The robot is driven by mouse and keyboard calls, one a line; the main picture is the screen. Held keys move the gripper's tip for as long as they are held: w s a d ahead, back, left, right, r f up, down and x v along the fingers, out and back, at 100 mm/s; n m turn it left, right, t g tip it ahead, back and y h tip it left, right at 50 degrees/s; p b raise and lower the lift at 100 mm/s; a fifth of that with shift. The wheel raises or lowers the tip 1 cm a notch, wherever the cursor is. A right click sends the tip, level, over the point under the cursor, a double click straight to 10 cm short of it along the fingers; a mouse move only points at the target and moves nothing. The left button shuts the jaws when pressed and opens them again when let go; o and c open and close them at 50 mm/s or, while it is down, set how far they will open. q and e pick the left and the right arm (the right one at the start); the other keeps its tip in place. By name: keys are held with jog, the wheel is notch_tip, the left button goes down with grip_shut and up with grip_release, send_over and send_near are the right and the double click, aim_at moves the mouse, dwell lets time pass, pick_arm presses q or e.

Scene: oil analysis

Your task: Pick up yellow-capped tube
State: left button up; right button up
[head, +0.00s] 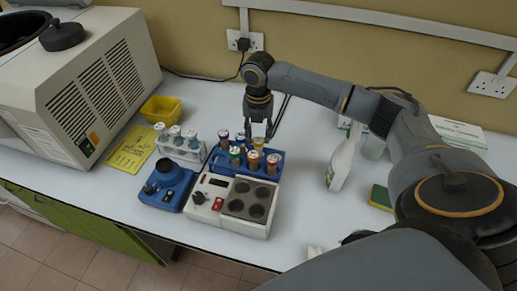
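A blue rack (215,164) on the white bench holds several brown tubes with coloured caps. A tube with a yellowish cap (258,142) stands in the back row, though its cap colour is hard to make out at this size. My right gripper (258,128) points down just above the back row, over the yellowish cap. Its fingers look apart, one on either side of that tube's top, and I see nothing lifted. My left gripper is out of view.
A white hotplate device (222,209) stands in front of the rack, with a small blue device (166,187) to its left. A white rack (180,150), yellow bin (161,108) and large centrifuge-like machine (85,85) are left. A white spray bottle (341,162) and sponge (380,197) are right.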

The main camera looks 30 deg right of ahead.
aim_at(259, 140)
notch_tip(259, 140, down, 2)
jog(key=shift+s+f+p, duration=0.1)
jog(key=shift+f+p, duration=0.05)
jog(key=shift+p, duration=0.2)
jog(key=shift+f, duration=0.4)
jog(key=shift+d+f, duration=0.1)
jog(key=shift+c, duration=0.4)
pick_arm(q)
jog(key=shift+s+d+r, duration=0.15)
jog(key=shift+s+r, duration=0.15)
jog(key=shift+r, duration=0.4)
pick_arm(e)
grip_shut()
notch_tip(259, 140, up, 9)
jog(key=b, duration=0.2)
jog(key=shift+b, duration=0.35)
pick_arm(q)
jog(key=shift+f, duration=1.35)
pick_arm(e)
jog(key=shift+r, duration=0.55)
